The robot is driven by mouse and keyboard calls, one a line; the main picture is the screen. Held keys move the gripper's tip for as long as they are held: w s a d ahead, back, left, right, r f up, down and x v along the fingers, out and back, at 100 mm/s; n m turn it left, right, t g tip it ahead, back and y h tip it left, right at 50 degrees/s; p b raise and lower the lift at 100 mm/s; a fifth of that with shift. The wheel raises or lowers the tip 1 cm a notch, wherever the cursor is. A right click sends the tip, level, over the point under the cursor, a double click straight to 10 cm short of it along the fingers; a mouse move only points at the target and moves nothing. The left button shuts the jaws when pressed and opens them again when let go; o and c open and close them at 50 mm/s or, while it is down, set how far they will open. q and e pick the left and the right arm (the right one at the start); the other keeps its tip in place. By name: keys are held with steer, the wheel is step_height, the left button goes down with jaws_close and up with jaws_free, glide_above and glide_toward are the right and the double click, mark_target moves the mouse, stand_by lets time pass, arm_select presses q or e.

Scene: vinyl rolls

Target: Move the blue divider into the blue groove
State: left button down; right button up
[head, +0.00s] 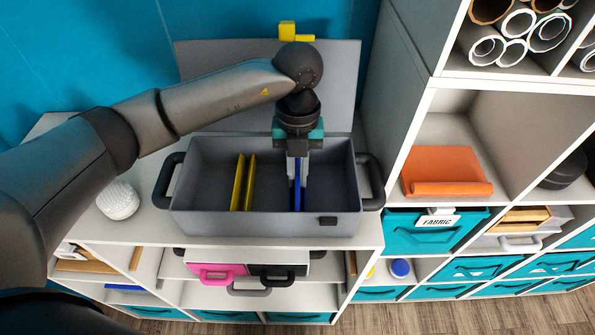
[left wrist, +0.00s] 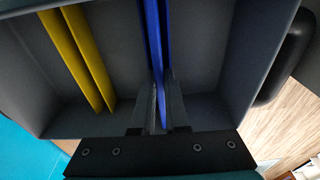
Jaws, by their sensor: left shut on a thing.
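The blue divider (head: 298,193) stands upright inside the grey box (head: 200,219), right of its middle. My left gripper (head: 297,176) reaches down into the box from above and is shut on the divider. In the left wrist view, the blue divider (left wrist: 155,45) runs between the two fingers (left wrist: 162,100). Two blue strips show close side by side there. I cannot tell whether one of them is the blue groove, or whether the divider's lower edge sits in it. My right gripper is not in view.
Two yellow upright pieces (head: 238,184) stand in the box left of the blue divider. The box has dark handles at both ends and a raised grey lid (head: 225,60) behind. A white ball-like object (head: 118,199) sits left of it. A shelf unit (head: 414,110) stands close on the right.

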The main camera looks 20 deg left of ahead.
arm_select(q)
steer(key=c, duration=0.8)
jaws_free()
steer(key=shift+c, duration=0.2)
steer(key=shift+w+a+r+p, duration=0.1)
steer(key=shift+w+r+p, duration=0.1)
steer(key=shift+r+p, duration=0.95)
steer(key=shift+w+r+p, duration=0.15)
steer(key=shift+r+p, duration=0.6)
steer(key=shift+r, duration=0.8)
steer(key=shift+w+a+r+p, duration=0.1)
steer(key=shift+w+r+p, duration=0.1)
steer(key=shift+r+p, duration=0.95)
steer(key=shift+r, duration=0.15)
steer(key=shift+s+d, duration=0.1)
